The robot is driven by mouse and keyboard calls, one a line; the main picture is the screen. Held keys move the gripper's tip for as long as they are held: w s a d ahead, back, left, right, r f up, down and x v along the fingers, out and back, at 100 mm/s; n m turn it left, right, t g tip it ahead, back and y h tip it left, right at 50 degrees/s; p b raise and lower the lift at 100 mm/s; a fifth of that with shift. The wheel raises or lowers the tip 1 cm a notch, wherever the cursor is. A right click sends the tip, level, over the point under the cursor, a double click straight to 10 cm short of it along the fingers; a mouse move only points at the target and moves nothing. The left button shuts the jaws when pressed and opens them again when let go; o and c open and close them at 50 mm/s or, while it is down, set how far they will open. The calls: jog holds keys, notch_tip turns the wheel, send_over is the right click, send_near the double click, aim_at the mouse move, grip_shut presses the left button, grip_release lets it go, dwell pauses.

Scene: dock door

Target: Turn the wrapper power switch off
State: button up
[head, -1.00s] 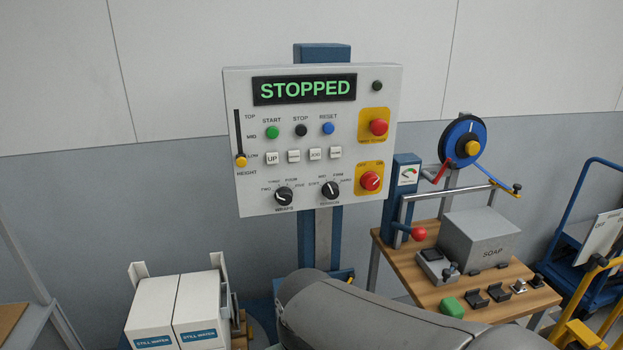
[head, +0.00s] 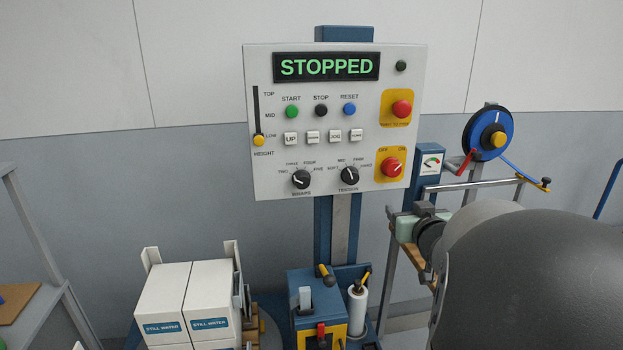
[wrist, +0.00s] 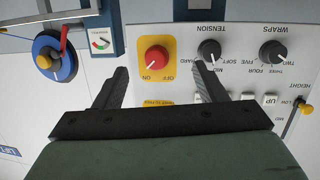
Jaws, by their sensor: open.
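The wrapper power switch (head: 391,168) is a red rotary knob on a yellow plate marked OFF and ON, at the lower right of the white control panel (head: 262,180). Its white mark points up and right, toward ON. The display (head: 326,67) reads STOPPED. My gripper (head: 396,211) is just below the panel's lower right corner in the head view, partly hidden by my arm. In the upside-down wrist view, the open, empty jaws (wrist: 158,72) stand to either side of the red switch (wrist: 153,58), apart from it.
A red emergency-stop button (head: 402,109) on yellow sits above the switch. The tension knob (head: 349,176) is close to its left. A blue reel (head: 486,134) and a gauge post (head: 430,165) stand right of the panel. STILL WATER boxes (head: 162,300) stand lower left.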

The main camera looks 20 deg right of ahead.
jog(key=s+d+r+t+y, duration=0.1)
jog(key=s+d+t, duration=0.1)
jog(key=d+t, duration=0.1)
jog(key=p, duration=0.2)
send_near(394, 172)
jog(key=shift+n, duration=0.4)
jog(key=x, duration=0.9)
jog(key=shift+w+r, duration=0.1)
jog(key=shift+c, duration=0.4)
jog(key=c, duration=0.9)
